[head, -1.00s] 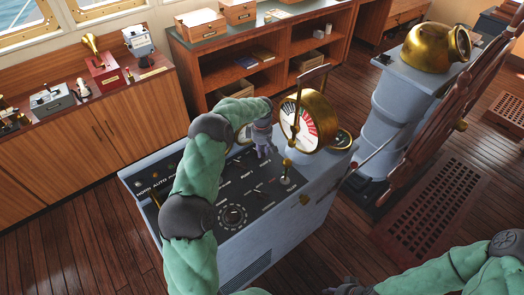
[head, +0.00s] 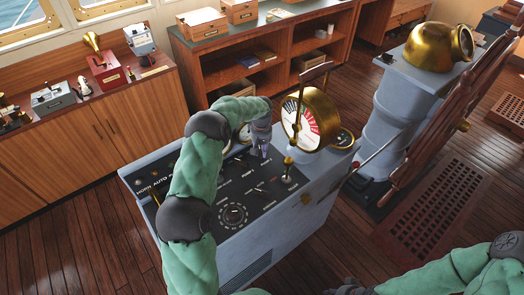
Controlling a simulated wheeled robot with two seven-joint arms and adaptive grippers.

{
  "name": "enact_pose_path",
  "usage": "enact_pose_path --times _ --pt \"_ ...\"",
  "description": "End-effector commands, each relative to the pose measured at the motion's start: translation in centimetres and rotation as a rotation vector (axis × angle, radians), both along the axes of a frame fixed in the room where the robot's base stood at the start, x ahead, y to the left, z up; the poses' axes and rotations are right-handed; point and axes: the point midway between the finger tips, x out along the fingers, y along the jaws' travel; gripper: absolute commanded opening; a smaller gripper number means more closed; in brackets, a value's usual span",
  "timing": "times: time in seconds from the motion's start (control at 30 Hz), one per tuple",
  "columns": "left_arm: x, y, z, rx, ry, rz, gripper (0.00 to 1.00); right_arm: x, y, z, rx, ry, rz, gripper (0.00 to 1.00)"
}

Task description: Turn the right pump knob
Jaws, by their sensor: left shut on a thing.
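A grey console with a black sloping panel (head: 222,197) stands in the middle of the head view, with small labels and several switches and dials. My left gripper (head: 263,154) points down at the upper part of the panel, just left of the brass telegraph dial. Its fingers are together, shut on a small knob at the panel's far side, which they hide. I take this to be the right pump knob; the pump labels lie just below the fingers. My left forearm covers the panel's left part. My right gripper (head: 346,287) is at the bottom edge, partly cut off, its fingers unclear.
The brass telegraph dial (head: 310,120) with its upright lever stands close to the right of my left gripper. A small lever (head: 288,170) rises from the panel's right. A wooden wheel (head: 440,115) and grey pedestal (head: 401,115) stand to the right. Wooden cabinets line the back.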

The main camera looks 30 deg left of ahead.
Motion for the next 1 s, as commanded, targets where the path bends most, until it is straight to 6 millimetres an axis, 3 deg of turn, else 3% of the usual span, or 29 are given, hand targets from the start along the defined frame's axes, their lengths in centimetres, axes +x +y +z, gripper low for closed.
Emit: enact_pose_path --times 0.67,0.7,0.77,0.8,1.0 --pt "-0.02 0.1 0.09 0.0 -0.002 -0.07 0.0 0.0 0.0 -0.03 0.0 0.0 0.0 0.4" --pt "-0.02 0.1 0.09 0.0 -0.002 -0.07 0.24 0.0 0.0 -0.03 0.0 0.0 0.0 0.4" --pt "-0.02 0.1 0.09 0.0 -0.002 -0.07 0.41 0.0 0.0 -0.03 0.0 0.0 0.0 0.4" --pt "-0.03 0.09 0.08 0.0 -0.002 -0.07 0.45 0.0 0.0 -0.03 0.0 0.0 0.0 0.4" --pt "-0.05 0.07 0.04 0.001 -0.001 -0.069 0.45 0.0 0.0 -0.03 0.0 0.0 0.0 0.4"
